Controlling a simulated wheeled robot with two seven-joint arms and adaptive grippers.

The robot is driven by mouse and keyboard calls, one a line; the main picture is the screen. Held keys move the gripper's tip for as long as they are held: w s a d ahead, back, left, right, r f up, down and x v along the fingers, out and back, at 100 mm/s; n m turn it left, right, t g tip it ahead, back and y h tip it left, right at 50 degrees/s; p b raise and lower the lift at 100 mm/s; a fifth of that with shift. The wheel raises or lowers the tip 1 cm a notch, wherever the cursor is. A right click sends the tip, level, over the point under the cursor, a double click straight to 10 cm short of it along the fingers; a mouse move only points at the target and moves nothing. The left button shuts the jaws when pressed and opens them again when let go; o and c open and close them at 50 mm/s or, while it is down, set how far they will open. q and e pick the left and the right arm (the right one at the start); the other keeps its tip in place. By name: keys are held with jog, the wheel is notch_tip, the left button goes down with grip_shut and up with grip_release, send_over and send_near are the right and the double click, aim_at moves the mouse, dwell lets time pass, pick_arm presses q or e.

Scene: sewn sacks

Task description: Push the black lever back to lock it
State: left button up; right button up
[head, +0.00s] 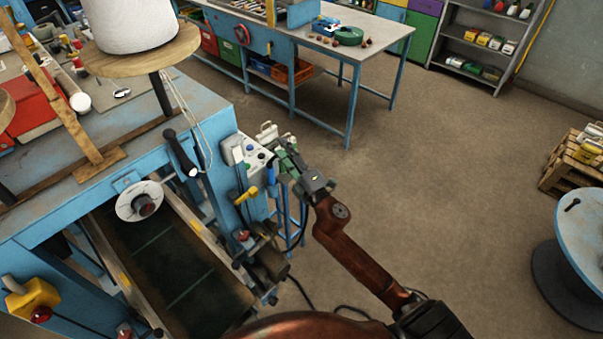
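The black lever (181,154) is on the blue machine, at the near right corner of its top. It slants, with its upper end to the left and its lower end beside the white cords. My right gripper (281,150) is to the right of the lever, beside the white control box (250,157), and apart from the lever. Its fingers overlap the box's right side in the picture, so I cannot tell if they touch it or how far they are open. My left gripper is not in view.
A white spool (136,25) stands on a wooden disc above the machine. A yellow handle (246,195) and a blue handle (270,171) stick out below the control box. A workbench (382,34) stands behind.

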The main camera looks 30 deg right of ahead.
jog(key=s+d+f+m+g+h, duration=0.1)
jog(key=d+f+m, duration=0.4)
jog(key=f, duration=0.6)
jog(key=shift+s+d+f+g+h, duration=0.2)
jog(key=shift+f+g+h, duration=0.15)
jog(key=shift+g+h, duration=0.7)
jog(key=shift+c, duration=0.4)
